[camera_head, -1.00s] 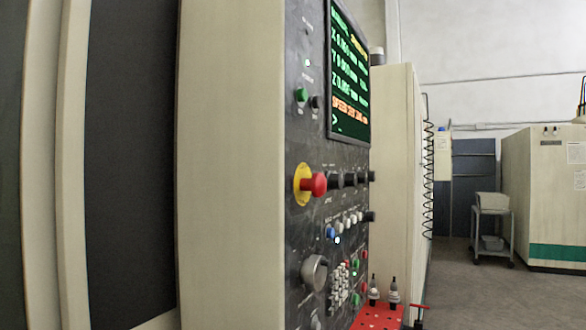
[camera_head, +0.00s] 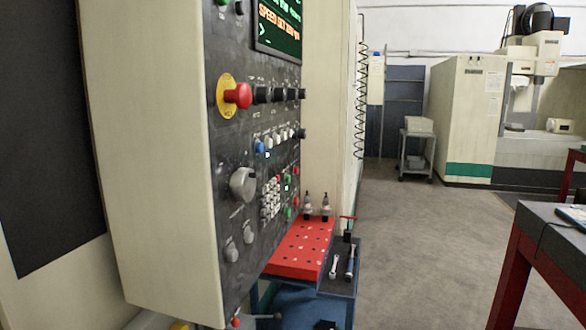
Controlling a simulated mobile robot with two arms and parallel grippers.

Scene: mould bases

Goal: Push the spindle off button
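The machine's dark control panel (camera_head: 228,143) stands at the left and is seen at a steep angle. A large red mushroom button (camera_head: 238,96) on a yellow ring sits at its upper part. Small red and green buttons are grouped low on its far side, among them a green button (camera_head: 288,213) and a red button (camera_head: 296,201). Their labels are too small to read, so I cannot tell which is the spindle off button. A blue button (camera_head: 260,147) and a large grey dial (camera_head: 243,184) are also on the panel. Neither gripper is in view.
A red tray (camera_head: 291,262) with tool holders (camera_head: 325,205) sits on a blue cart below the panel. A dark-topped table with red legs (camera_head: 510,255) stands at the right. Grey floor (camera_head: 420,250) lies open between them. A trolley (camera_head: 416,150) stands farther back.

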